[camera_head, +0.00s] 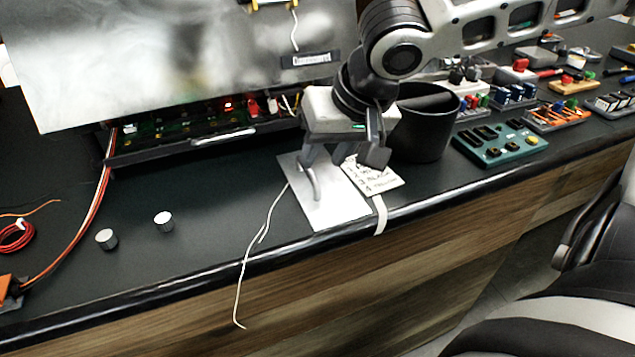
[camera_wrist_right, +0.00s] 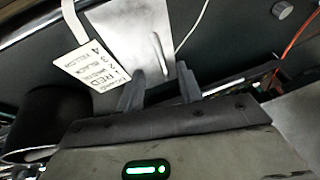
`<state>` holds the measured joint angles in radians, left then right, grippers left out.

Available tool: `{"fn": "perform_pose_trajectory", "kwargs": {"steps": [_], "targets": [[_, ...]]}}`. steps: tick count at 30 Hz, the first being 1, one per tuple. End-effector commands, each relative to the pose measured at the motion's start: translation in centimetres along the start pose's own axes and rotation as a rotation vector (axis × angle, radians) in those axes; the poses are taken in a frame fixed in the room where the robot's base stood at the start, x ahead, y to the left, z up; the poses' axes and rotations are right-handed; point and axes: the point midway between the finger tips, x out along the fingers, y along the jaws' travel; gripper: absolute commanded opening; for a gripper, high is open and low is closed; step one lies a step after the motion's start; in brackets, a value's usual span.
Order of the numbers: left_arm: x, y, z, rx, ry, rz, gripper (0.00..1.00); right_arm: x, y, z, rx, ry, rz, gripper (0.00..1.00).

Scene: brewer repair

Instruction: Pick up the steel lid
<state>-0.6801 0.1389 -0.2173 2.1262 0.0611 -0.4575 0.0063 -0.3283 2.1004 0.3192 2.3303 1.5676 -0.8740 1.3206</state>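The steel lid (camera_head: 335,212) is a flat, pale metal plate with a raised curved handle (camera_head: 314,184), lying on the dark counter near its front edge. My right gripper (camera_head: 327,158) is over the lid's back part and partly hides it. In the right wrist view, the lid (camera_wrist_right: 122,30) lies beyond my right gripper (camera_wrist_right: 160,84). Its fingers are apart with nothing between the tips, and the handle (camera_wrist_right: 158,50) shows just ahead of the gap. I cannot tell the exact height of the fingertips. My left gripper is not in view.
A printed card (camera_head: 378,178) lies against the lid's right side. A black bin (camera_head: 424,135) stands close right of the gripper. An opened unit with a circuit board (camera_head: 190,128) is behind. Two small metal knobs (camera_head: 163,221) and a white cord (camera_head: 246,270) lie left.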

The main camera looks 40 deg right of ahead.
Motion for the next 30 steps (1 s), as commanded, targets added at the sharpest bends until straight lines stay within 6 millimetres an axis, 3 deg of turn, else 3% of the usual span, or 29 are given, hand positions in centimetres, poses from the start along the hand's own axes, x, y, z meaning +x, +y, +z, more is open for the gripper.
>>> {"fn": "perform_pose_trajectory", "kwargs": {"steps": [12,21,25,30], "targets": [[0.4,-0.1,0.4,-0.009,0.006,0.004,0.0,4.9,-0.2,-0.9,-0.001,-0.002,0.001,0.36],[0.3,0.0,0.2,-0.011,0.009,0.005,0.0,5.2,-0.2,-1.0,0.0,0.001,0.0,0.36],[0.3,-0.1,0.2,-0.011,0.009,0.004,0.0,5.2,-0.2,-1.0,0.0,0.0,0.0,0.0],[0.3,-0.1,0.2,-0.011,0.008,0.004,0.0,5.1,-0.3,-1.1,-0.001,0.002,-0.001,0.0]]}}
